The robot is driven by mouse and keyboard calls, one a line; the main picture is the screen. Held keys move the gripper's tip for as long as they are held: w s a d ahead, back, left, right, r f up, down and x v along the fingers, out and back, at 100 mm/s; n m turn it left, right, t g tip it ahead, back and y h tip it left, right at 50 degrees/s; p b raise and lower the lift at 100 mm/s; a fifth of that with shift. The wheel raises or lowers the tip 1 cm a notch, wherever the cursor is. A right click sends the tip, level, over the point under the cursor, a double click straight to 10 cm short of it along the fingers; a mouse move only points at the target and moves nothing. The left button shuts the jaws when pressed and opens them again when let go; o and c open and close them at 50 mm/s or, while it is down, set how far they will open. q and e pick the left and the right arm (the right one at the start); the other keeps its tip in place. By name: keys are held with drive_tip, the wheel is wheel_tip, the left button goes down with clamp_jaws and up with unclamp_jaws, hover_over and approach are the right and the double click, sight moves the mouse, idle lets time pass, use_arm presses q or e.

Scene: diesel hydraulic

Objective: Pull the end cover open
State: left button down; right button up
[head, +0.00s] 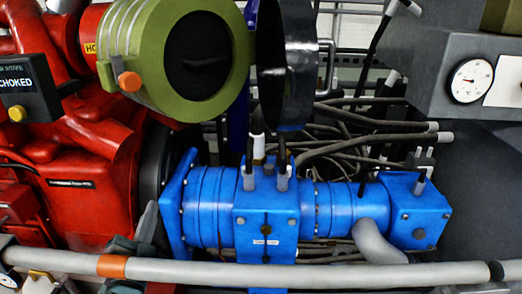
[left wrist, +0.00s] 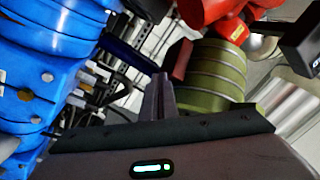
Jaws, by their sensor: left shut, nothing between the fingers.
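The green cylindrical housing (head: 170,50) is at the upper left of the head view, with its dark round end facing me. A dark round cover (head: 286,65) stands edge-on to the right of that end, swung away from it. My left gripper (head: 148,222) is low at the left, below the housing and in front of the red machine, apart from the cover. Its fingers (left wrist: 160,98) are shut and empty in the left wrist view, where the ribbed green housing (left wrist: 211,73) lies beyond them. My right gripper is not in view.
A blue pump-like unit (head: 267,215) fills the middle, close to my left gripper. A grey pipe (head: 200,272) crosses the front. The red machine (head: 92,190) is at left. Hoses (head: 345,130) and a grey gauge box (head: 440,75) are at right.

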use_arm(q)
drive_tip(key=d+r+n+g+h, duration=0.6)
drive_tip(key=r+n+g+h, duration=0.2)
drive_tip(key=r+n, duration=0.5)
drive_tip(key=d+r+n+g+h, duration=0.7)
drive_tip(key=r+n+h, duration=0.4)
drive_tip(key=n, duration=0.5)
wheel_tip(320, 180, up, 2)
drive_tip(key=shift+s+d+r+g, duration=0.15)
drive_tip(key=shift+d+g, duration=0.05)
drive_tip(key=shift+g, duration=0.3)
drive_tip(key=shift+d, duration=0.15)
